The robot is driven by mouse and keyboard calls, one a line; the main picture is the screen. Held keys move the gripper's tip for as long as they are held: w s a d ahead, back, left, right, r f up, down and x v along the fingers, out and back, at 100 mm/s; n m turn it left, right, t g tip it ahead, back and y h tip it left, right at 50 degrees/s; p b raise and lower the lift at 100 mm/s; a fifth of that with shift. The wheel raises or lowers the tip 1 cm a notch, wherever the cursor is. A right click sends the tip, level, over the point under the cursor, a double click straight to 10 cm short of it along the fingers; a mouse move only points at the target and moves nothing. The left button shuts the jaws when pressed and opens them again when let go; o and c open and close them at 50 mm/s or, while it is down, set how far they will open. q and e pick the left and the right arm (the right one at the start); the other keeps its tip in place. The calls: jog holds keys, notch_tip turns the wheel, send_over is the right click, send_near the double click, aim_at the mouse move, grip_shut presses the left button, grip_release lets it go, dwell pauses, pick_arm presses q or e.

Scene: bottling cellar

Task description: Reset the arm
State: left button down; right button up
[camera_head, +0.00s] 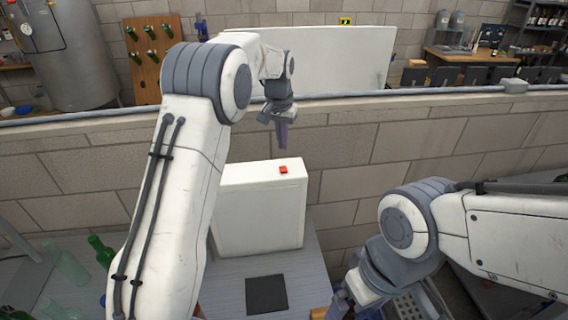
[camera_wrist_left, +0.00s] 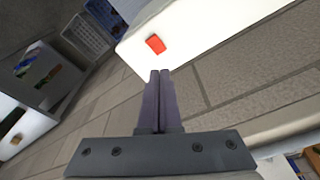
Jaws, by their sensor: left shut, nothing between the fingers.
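My left arm reaches in from the left in the head view, and its gripper (camera_head: 282,133) hangs above and behind the white box, near the wall. In the left wrist view the two dark fingers (camera_wrist_left: 161,75) are together with nothing between them. They point toward the white box's top with its red button (camera_wrist_left: 155,44), and are apart from it. The red button (camera_head: 283,169) also shows in the head view. My right arm comes in from the right, bent downward. Its gripper (camera_head: 340,303) is low at the bottom edge, partly cut off, so its jaws are unclear.
The white box (camera_head: 258,215) stands on a grey table, with a dark square pad (camera_head: 266,295) in front. Green bottles (camera_head: 101,251) stand at the left. A grey crate (camera_head: 408,306) is beside my right gripper. A stone block wall (camera_head: 370,165) runs behind the table.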

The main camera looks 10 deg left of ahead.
pick_arm(q)
jog(key=shift+r, duration=0.2)
jog(key=s+d+f+m+b, duration=0.2)
jog(key=s+d+b, duration=0.3)
jog(key=s, duration=0.4)
jog(key=s+d+f+m+b, duration=0.1)
jog(key=s+d+f+b, duration=0.15)
jog(key=s+d, duration=0.6)
jog(key=s+f+m+g+b, duration=0.1)
jog(key=s+f+b, duration=0.2)
jog(key=s, duration=0.8)
jog(key=s+a+f+m+b, duration=0.1)
jog(key=s+f+b, duration=0.3)
jog(key=s+f, duration=0.3)
jog(key=s, duration=0.5)
jog(key=shift+s+m+g+h, duration=0.25)
jog(key=shift+m+g+h, duration=0.15)
